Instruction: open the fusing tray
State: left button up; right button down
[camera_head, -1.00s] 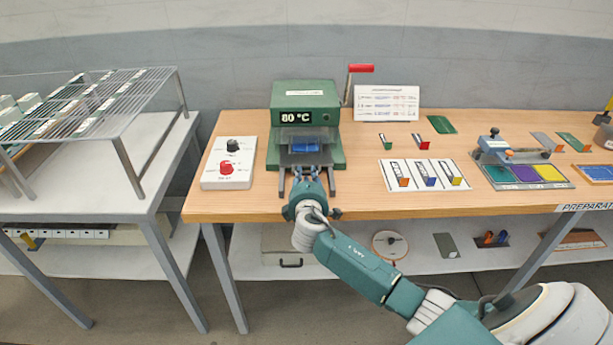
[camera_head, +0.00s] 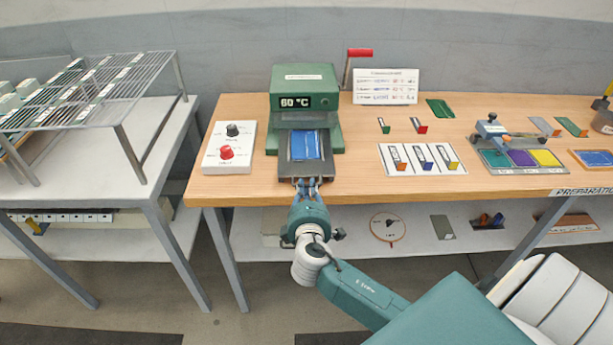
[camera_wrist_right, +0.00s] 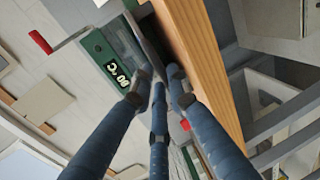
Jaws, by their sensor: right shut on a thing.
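The green press (camera_head: 303,78) stands on the wooden bench with a display that reads 60 °C. Its dark fusing tray (camera_head: 284,164) sticks out of the front toward me, with a blue sheet (camera_head: 306,146) lying in it. My right gripper (camera_head: 307,183) is shut on the tray's front end, at the bench's front edge; its fingers hide the part they grip. In the right wrist view, the fingers (camera_wrist_right: 163,80) close together beside the green press (camera_wrist_right: 112,62). My left gripper is not in view.
A white panel (camera_head: 228,158) with a black and a red knob lies left of the press. A red-handled crank (camera_head: 359,53) rises at its right. A white card with several coloured pieces (camera_head: 402,166) lies to the right. A wire rack (camera_head: 100,90) stands at the left.

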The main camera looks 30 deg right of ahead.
jog(key=c, duration=1.9)
grip_release()
jog(key=shift+c, duration=0.2)
jog(key=v, duration=1.2)
jog(key=shift+w, duration=0.1)
